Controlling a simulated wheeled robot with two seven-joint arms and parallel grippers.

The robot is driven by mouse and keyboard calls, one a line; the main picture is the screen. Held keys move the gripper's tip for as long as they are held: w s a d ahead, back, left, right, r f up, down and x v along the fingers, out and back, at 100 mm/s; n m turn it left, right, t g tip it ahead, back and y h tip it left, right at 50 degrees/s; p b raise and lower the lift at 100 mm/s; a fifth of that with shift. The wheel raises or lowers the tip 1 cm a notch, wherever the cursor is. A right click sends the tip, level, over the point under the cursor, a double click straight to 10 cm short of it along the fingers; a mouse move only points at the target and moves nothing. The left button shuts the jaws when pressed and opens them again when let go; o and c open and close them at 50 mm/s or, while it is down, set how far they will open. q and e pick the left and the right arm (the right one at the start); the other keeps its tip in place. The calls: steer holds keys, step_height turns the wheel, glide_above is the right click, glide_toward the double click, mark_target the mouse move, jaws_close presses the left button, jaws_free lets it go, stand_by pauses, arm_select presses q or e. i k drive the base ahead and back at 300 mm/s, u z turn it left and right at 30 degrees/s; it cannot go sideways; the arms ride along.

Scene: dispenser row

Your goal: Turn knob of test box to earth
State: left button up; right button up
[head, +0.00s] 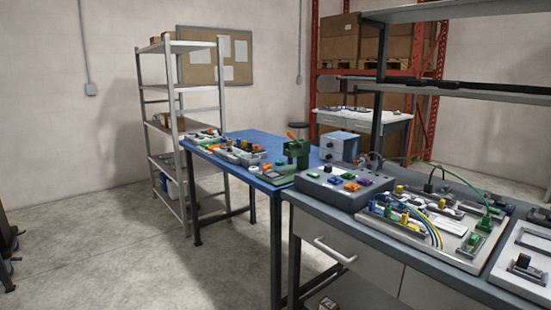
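No thing in the head view can be read for certain as the test box. A small blue-grey box (345,147) stands at the back of the benches, with small dark details on its front face that may be a knob or dial. A larger low grey box (318,190) sits nearer on the grey workbench, with blue, green, orange and purple parts on its sloped top. Any earth marking or knob position is too small to read. Neither of my grippers is in view.
A blue-topped bench (228,158) holds bins and a green press-like device (296,152). The grey workbench (385,240) on the right carries a panel (455,246) with coloured connectors and cables. A metal shelf (215,105) stands left. The concrete floor (105,250) at front left is clear.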

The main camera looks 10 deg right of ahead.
mark_target(327, 168)
steer(key=u, duration=0.05)
steer(key=i, duration=0.95)
steer(key=z, duration=0.4)
